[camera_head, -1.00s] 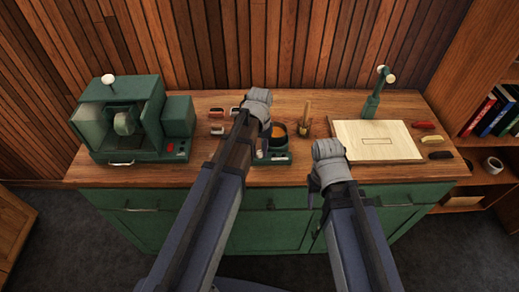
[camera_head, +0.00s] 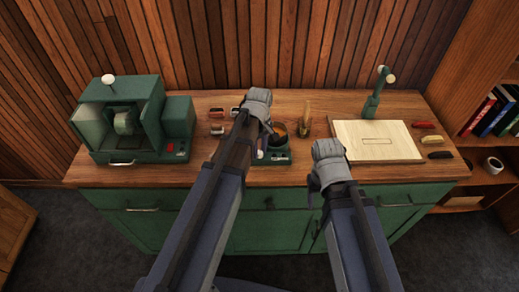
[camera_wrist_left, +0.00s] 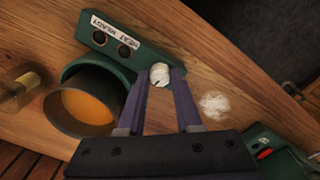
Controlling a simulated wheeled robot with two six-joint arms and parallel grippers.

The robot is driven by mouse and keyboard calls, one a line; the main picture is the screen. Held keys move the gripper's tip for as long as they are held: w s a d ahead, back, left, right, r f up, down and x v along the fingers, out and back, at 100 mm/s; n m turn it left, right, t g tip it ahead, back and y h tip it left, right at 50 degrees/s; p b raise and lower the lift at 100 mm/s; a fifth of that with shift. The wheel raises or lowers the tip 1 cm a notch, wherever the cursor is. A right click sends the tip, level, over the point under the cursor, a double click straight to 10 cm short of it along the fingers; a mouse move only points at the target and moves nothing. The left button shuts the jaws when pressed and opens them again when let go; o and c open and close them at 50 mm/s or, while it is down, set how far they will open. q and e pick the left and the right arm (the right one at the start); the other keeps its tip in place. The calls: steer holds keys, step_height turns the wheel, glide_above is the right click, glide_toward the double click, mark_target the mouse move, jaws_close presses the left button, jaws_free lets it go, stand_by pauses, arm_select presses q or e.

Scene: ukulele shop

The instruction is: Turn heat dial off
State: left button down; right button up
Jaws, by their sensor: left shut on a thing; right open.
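The heat dial (camera_wrist_left: 159,74) is a small whitish round knob on the green front panel of the glue heater (camera_wrist_left: 115,52), seen in the left wrist view. The panel carries a "HEAT READY" label and two dark round lamps. My left gripper (camera_wrist_left: 160,80) is shut on the dial, one purple finger on each side. A dark pot (camera_wrist_left: 90,105) with orange contents sits in the heater. In the head view my left gripper (camera_head: 265,148) partly hides the heater (camera_head: 277,157). My right gripper (camera_head: 316,185) is open and empty in front of the counter, right of the heater.
A green machine (camera_head: 125,120) stands at the left of the wooden counter. A pale board (camera_head: 376,141) lies to the right, with a green post (camera_head: 372,104) behind it. A whitish patch (camera_wrist_left: 214,105) marks the wood.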

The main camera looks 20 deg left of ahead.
mark_target(260, 152)
arm_select(q)
steer(key=shift+n, duration=0.7)
steer(key=c, duration=0.6)
jaws_free()
steer(key=shift+r, duration=0.1)
step_height(260, 152, up, 8)
steer(key=p, duration=0.8)
steer(key=shift+f, duration=0.2)
steer(key=shift+s, duration=0.1)
